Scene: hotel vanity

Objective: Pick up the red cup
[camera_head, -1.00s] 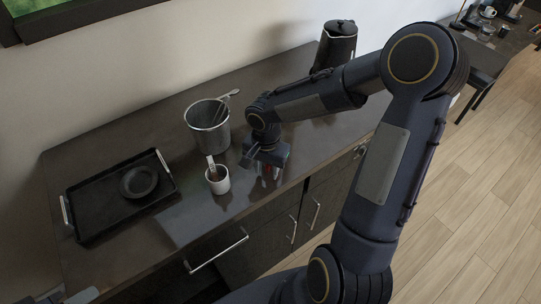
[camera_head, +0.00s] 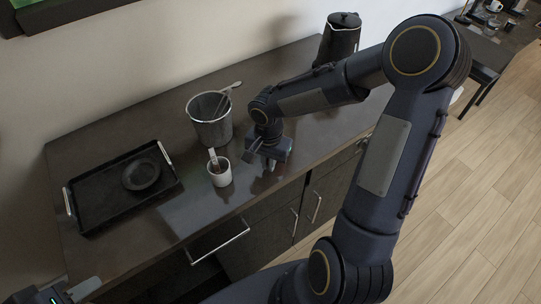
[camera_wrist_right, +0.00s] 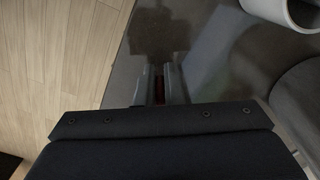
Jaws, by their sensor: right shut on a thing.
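My right gripper (camera_head: 269,166) is low over the counter's front edge, right of the white cup. In the right wrist view, its fingers (camera_wrist_right: 159,88) are closed around a narrow dark-red thing (camera_wrist_right: 158,85), which I take to be the red cup. Only a sliver of it shows between the fingers; the rest is hidden, and in the head view the gripper covers it. I cannot tell whether it touches the counter. My left gripper (camera_head: 78,291) shows only in part at the bottom-left corner, away from the cup; its jaw opening is unclear.
A white cup (camera_head: 219,178) with a light strip-like object in it stands just left of my right gripper. Behind it is a grey bucket (camera_head: 210,130) with a utensil. A black tray (camera_head: 95,215) with a dark dish (camera_head: 141,174) lies left. A black kettle (camera_head: 338,45) stands at the back.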

